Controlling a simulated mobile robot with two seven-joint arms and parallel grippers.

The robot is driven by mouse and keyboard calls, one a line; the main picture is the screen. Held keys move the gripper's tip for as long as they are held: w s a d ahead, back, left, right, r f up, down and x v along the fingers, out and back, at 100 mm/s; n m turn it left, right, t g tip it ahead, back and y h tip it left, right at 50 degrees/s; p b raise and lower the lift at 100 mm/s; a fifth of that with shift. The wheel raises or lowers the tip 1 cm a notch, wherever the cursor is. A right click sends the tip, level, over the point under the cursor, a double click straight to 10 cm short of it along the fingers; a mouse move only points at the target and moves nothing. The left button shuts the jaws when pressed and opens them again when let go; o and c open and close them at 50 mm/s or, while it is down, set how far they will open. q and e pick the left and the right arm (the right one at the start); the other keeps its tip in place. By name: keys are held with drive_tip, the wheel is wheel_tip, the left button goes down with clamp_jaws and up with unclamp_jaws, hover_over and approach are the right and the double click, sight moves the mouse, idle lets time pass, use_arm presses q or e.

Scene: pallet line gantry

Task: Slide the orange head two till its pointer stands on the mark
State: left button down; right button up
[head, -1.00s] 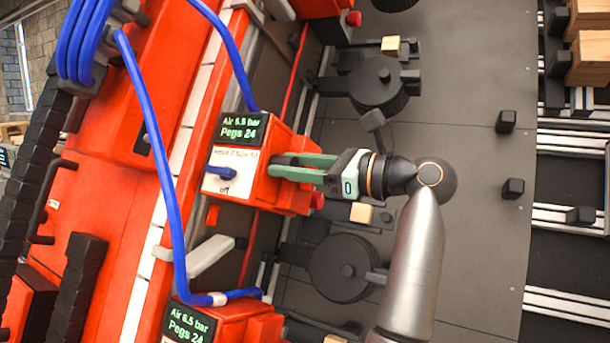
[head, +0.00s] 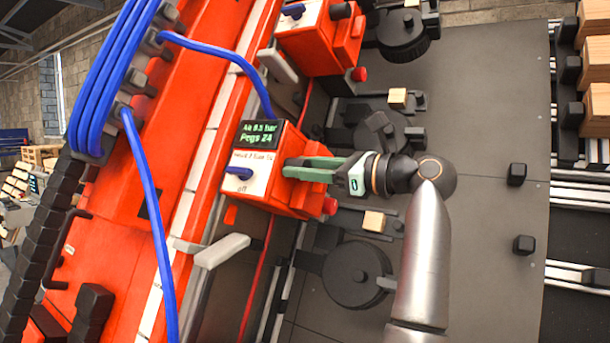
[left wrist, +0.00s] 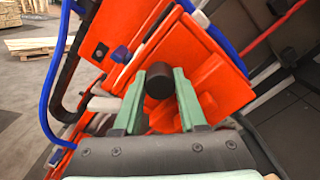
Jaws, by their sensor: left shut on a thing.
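The orange head two (head: 274,181) sits mid-view in the head view, with a green readout, a blurred white label and a blue lever. It also shows in the left wrist view (left wrist: 207,68). My left gripper (head: 288,170) reaches it from the right, its green fingers shut on the head's black knob. In the left wrist view the round black knob (left wrist: 159,80) lies between the fingertips of my left gripper (left wrist: 160,86). I cannot make out the pointer or the mark in either view. My right gripper is not in view.
Another orange head (head: 325,35) stands above on the same beam, with a gap between the two. A blue hose (head: 240,62) runs to head two. A pale lever arm (head: 222,250) juts out below it. Dark discs line the grey floor, and wooden blocks (head: 597,105) stand far right.

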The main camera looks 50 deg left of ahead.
use_arm(q)
drive_tip(key=shift+w+a+r, duration=0.1)
drive_tip(key=shift+w+r, duration=0.1)
drive_tip(key=shift+r, duration=0.3)
drive_tip(key=c, duration=0.7)
unclamp_jaws()
drive_tip(key=shift+c, duration=0.2)
drive_tip(key=shift+f, duration=0.1)
drive_tip(key=shift+w+d, duration=0.1)
drive_tip(key=shift+d, duration=0.2)
drive_tip(key=v, duration=1.2)
drive_tip(key=shift+b, duration=0.45)
